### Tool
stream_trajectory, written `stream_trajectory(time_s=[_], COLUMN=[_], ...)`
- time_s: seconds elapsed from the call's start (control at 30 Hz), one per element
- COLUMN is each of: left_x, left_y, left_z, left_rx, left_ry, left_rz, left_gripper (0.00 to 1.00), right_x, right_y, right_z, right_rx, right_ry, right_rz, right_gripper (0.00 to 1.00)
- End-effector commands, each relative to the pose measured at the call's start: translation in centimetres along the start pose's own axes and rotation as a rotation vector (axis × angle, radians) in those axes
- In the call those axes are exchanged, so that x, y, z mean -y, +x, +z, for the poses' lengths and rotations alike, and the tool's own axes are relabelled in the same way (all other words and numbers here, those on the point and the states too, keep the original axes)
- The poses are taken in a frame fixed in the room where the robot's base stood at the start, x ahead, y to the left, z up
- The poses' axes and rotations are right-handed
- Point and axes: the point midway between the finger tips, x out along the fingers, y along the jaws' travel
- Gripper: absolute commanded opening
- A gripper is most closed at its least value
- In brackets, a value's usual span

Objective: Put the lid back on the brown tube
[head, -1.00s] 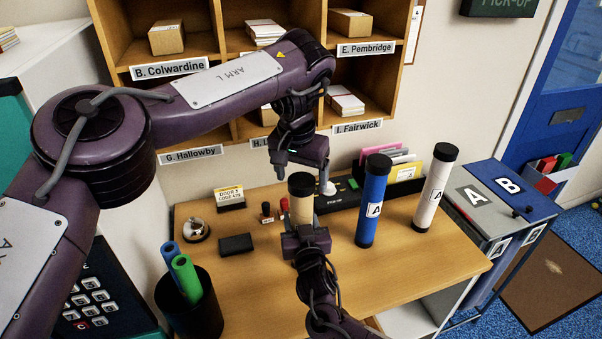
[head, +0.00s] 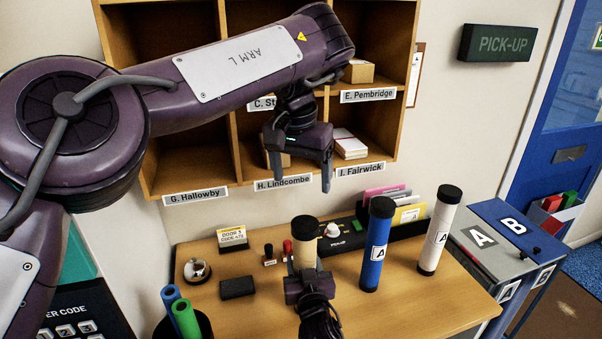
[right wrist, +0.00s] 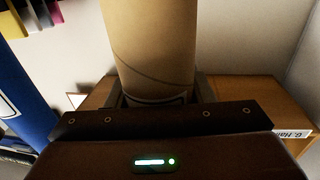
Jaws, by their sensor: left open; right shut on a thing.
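The brown tube (head: 305,259) stands upright near the middle of the desk. Its black lid (head: 304,227) sits on its top end; I cannot tell how firmly it is seated. My right gripper (head: 307,280) is shut on the tube below the lid. In the right wrist view the tan tube wall (right wrist: 152,45) rises between the fingers, and its top end is out of frame. My left gripper (head: 301,178) is open and empty above the lid, fingers pointing down, with a clear gap.
A blue tube (head: 377,245) and a white tube (head: 439,233) stand to the right. A black device (head: 350,230) and letter rack are behind. A bell (head: 197,270), stamps and a black box (head: 237,288) lie left. Pigeonholes (head: 195,196) are close behind my left gripper.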

Motion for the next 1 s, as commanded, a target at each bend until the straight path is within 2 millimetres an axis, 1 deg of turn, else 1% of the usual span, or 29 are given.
stream_trajectory(time_s=[0.13,0.17,0.33,0.67,0.77,1.0], left_x=[0.0,0.0,0.0,0.0,0.0,0.0], left_y=[0.0,0.0,0.1,0.2,0.5,1.6], left_z=[0.0,0.0,0.0,0.0,0.1,0.2], left_rx=[0.0,0.0,0.0,0.0,0.0,0.0], left_ry=[0.0,0.0,0.0,0.0,0.0,0.0], left_rz=[0.0,0.0,0.0,0.0,0.0,0.0], left_gripper=[0.79,0.79,0.79,0.79,0.79,0.79], right_x=[0.0,0.0,0.0,0.0,0.0,0.0], right_y=[0.0,0.0,0.0,-0.2,-1.1,-4.8], right_z=[0.0,0.0,0.0,0.1,0.3,0.4], right_rx=[0.0,0.0,0.0,0.0,0.002,0.003], right_ry=[0.0,0.0,0.0,0.0,0.001,0.002], right_rz=[0.0,0.0,0.0,0.0,-0.001,0.0], right_gripper=[0.07,0.5,0.72,0.73,0.73,0.73])
